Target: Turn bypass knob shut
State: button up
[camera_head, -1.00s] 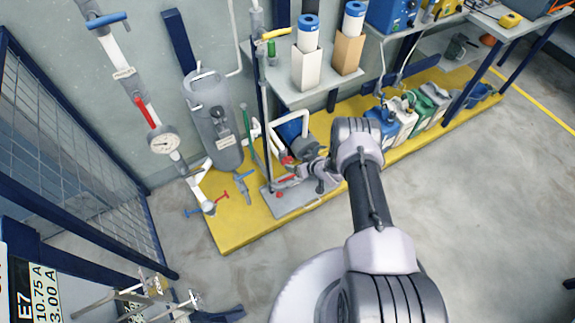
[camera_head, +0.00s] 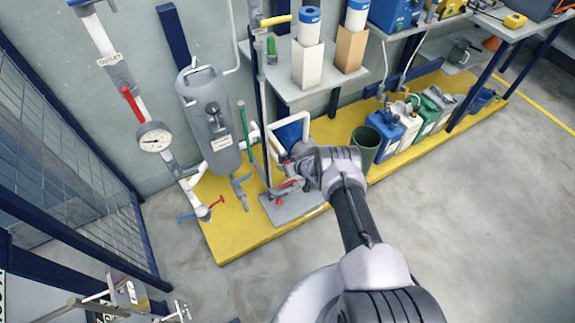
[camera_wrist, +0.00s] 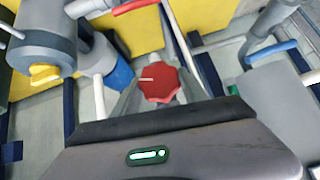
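A red lobed knob (camera_wrist: 160,85) with a white pointer line shows in the wrist view, just beyond the dark front edge of my gripper's body. No label on it can be read, so I cannot confirm that it is the bypass knob. In the head view, my gripper (camera_head: 290,168) is low among the pipes above the grey base plate (camera_head: 297,212). A red handle (camera_head: 287,184) shows just below my gripper in the head view.
A grey tank (camera_head: 210,125), a pressure gauge (camera_head: 154,138) and a green upright rod (camera_head: 242,130) stand left of my arm. A shelf (camera_head: 285,84) overhangs behind. A dark green bucket (camera_head: 365,146) stands close right. The floor at front right is clear.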

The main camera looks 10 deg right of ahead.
jog(key=c, duration=0.5)
jog(key=shift+o, duration=0.2)
jog(key=shift+r+h+p, duration=0.25)
jog(key=shift+h+p, duration=0.15)
jog(key=shift+p, duration=0.8)
jog(key=n+t+h+p, duration=0.1)
jog(key=p, duration=0.2)
jog(key=shift+s+a+h, duration=0.1)
jog(key=shift+a+h, duration=0.05)
jog(key=shift+h, duration=0.15)
jog(key=shift+f+n+t+h+p, duration=0.35)
jog(key=shift+n+h, duration=0.25)
jog(key=shift+h, duration=0.2)
jog(key=shift+a+n+h+b, duration=0.1)
jog(key=shift+n+h+b, duration=0.3)
jog(key=shift+h+b, duration=0.15)
jog(key=shift+t, duration=0.25)
jog(key=shift+h+b, duration=0.25)
jog(key=shift+b, duration=0.1)
